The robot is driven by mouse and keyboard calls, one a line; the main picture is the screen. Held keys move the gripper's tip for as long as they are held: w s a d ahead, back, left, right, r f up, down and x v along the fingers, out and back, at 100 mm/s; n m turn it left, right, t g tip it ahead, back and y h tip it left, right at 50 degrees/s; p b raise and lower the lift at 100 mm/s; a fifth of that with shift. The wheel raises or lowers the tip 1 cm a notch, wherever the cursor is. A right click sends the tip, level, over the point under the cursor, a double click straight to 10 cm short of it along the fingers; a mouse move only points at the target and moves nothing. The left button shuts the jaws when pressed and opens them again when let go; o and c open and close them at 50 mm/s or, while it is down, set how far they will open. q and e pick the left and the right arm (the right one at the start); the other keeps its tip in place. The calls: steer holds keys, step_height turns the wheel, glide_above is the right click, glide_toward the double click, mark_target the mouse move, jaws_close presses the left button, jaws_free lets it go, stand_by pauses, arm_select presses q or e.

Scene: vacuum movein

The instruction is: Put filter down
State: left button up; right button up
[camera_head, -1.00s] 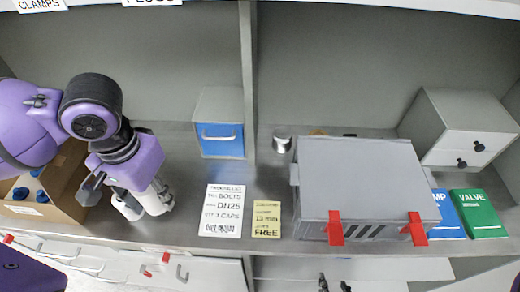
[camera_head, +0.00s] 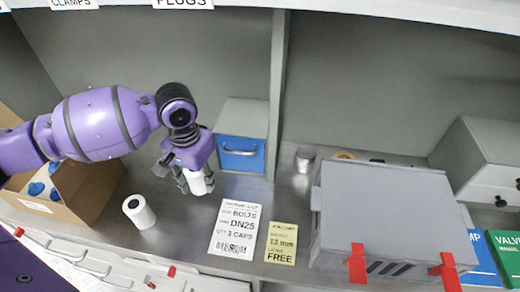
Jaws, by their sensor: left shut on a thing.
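My left gripper (camera_head: 196,182) hangs down in front of the blue-fronted drawer box and is shut on a white cylinder (camera_head: 202,182), which looks like the filter. The fingers hide part of it, and I cannot tell whether its lower end touches the shelf. A second white cylinder (camera_head: 139,211) with a dark hole in its end stands apart on the shelf, to the left of the gripper. My right gripper is not in view.
A cardboard box (camera_head: 85,190) with blue items is at left. The blue-fronted drawer box (camera_head: 240,150) is behind the gripper. A white label card (camera_head: 235,228), a yellow card (camera_head: 281,243) and a large grey case (camera_head: 390,210) are to the right. Bare shelf surrounds the standing cylinder.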

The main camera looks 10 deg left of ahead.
mark_target(201, 188)
arm_select(q)
step_height(201, 188, down, 3)
steer(key=shift+s+r, duration=0.1)
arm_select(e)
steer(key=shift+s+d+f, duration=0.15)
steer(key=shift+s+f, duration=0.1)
arm_select(q)
steer(key=o, duration=1.2)
steer(key=shift+f, duration=0.2)
steer(key=shift+o, duration=0.2)
